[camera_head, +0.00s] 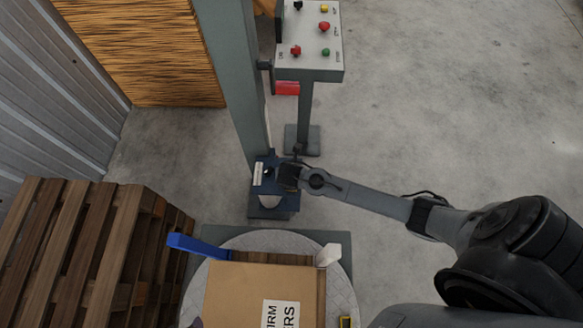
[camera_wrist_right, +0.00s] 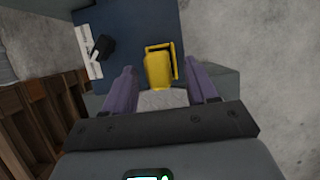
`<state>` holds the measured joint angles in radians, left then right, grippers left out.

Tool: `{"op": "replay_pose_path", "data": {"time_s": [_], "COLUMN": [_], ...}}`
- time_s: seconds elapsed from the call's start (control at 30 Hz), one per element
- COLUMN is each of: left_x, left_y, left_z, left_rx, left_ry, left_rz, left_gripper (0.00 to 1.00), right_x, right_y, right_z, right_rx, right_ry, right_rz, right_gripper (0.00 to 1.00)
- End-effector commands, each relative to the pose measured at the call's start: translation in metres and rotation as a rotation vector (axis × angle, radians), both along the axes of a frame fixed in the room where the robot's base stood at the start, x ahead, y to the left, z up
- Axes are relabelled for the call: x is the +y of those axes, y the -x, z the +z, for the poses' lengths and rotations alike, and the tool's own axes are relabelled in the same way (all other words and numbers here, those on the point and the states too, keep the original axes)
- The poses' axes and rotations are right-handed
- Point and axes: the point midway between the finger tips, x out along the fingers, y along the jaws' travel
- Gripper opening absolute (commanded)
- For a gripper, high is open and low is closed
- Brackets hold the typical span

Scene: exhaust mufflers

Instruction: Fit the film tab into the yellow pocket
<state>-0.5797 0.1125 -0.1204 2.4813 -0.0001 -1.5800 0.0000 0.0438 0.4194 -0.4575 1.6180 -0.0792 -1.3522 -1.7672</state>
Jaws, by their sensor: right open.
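The yellow pocket (camera_wrist_right: 158,66) is a small open frame on the face of a dark blue housing (camera_wrist_right: 118,30). In the head view the housing (camera_head: 266,185) is on the grey column, and the pocket cannot be made out. My right gripper (camera_head: 284,176) is at the housing. I cannot identify the film tab with certainty.
A cardboard box (camera_head: 240,290) stands on a round grey turntable (camera_head: 345,290), with a blue piece (camera_head: 197,246) and a white piece (camera_head: 328,255) at its back corners. A wooden pallet stack (camera_head: 80,240) is at left. A control panel (camera_head: 310,55) stands behind. Floor at right is clear.

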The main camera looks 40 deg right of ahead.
Motion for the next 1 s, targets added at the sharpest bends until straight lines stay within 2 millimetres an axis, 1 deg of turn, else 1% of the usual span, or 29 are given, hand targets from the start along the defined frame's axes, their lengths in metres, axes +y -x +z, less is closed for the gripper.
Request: {"op": "replay_pose_path", "data": {"time_s": [0.1, 0.3, 0.4, 0.63, 0.67, 1.0], "left_x": [0.001, 0.002, 0.003, 0.003, 0.003, 0.001], "left_y": [0.0, 0.0, 0.0, 0.0, 0.0, 0.0], "left_z": [-0.003, -0.007, -0.008, -0.008, -0.008, -0.008], "left_rx": [0.0, 0.001, 0.0, 0.001, 0.001, 0.001], "left_ry": [-0.002, -0.009, -0.013, -0.013, -0.013, -0.004], "left_rz": [-0.001, -0.005, -0.007, -0.007, -0.007, -0.001], "left_gripper": [0.65, 0.65, 0.65, 0.65, 0.65, 0.65], "right_x": [-0.004, -0.01, -0.012, -0.012, -0.012, -0.012], "right_y": [-0.004, -0.011, -0.013, -0.013, -0.013, -0.013], "right_z": [-0.016, -0.036, -0.04, -0.04, -0.04, -0.04], "right_rx": [0.002, 0.001, 0.0, -0.001, -0.001, 0.0], "right_ry": [0.001, 0.0, 0.0, 0.001, 0.001, 0.0], "right_rz": [-0.002, -0.001, 0.0, 0.0, 0.0, 0.0], "right_gripper": [0.57, 0.57, 0.57, 0.57, 0.54, 0.02]}}
